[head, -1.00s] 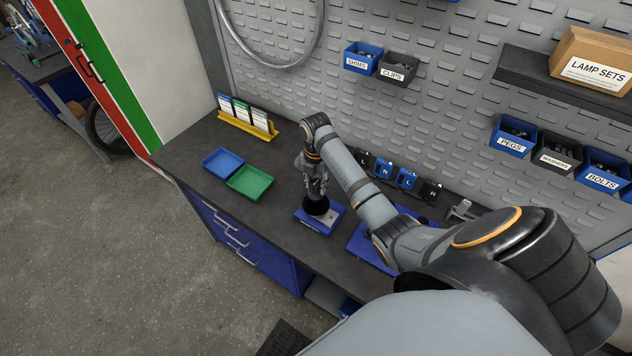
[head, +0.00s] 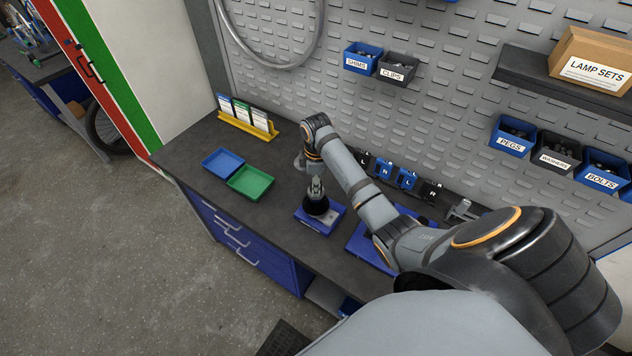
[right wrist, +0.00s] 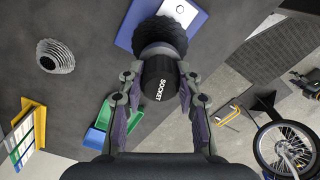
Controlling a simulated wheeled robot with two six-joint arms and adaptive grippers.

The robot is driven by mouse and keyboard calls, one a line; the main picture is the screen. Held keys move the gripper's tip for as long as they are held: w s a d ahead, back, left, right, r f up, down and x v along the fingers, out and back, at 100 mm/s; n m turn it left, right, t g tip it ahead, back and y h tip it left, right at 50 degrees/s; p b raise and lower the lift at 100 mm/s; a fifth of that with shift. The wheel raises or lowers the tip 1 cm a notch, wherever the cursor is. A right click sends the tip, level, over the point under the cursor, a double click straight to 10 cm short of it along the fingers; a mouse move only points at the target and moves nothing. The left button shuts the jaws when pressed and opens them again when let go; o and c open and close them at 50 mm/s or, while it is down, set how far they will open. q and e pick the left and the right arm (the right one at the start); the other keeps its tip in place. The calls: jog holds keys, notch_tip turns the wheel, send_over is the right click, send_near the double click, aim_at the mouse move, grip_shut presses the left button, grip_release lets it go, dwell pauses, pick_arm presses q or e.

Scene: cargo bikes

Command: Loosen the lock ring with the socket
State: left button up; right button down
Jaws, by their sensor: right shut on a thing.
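My right gripper (head: 316,184) points down over the bench and is shut on the black socket (right wrist: 160,82), which carries the word SOCKET. In the right wrist view the fingers stand on both sides of it. The socket's far end meets the middle of a dark, round, toothed cassette (right wrist: 161,33). This cassette (head: 317,207) rests on a blue base with a grey plate (head: 330,219). I cannot make out the lock ring; the socket covers the cassette's centre. My left gripper is not in view.
A silver cassette (right wrist: 55,56) stands apart on the bench. Blue (head: 222,162) and green (head: 251,182) trays lie left of the base, with a yellow card rack (head: 248,124) behind. Blue and black parts (head: 396,177) line the pegboard side to the right.

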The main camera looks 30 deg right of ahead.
jog(key=m, duration=0.6)
jog(key=shift+m, duration=0.3)
jog(key=m, duration=0.6)
jog(key=shift+a, duration=0.1)
jog(key=shift+f, duration=0.9)
dwell(0.3)
jog(key=c, duration=1.5)
grip_release()
grip_shut()
jog(key=shift+s+f, duration=0.1)
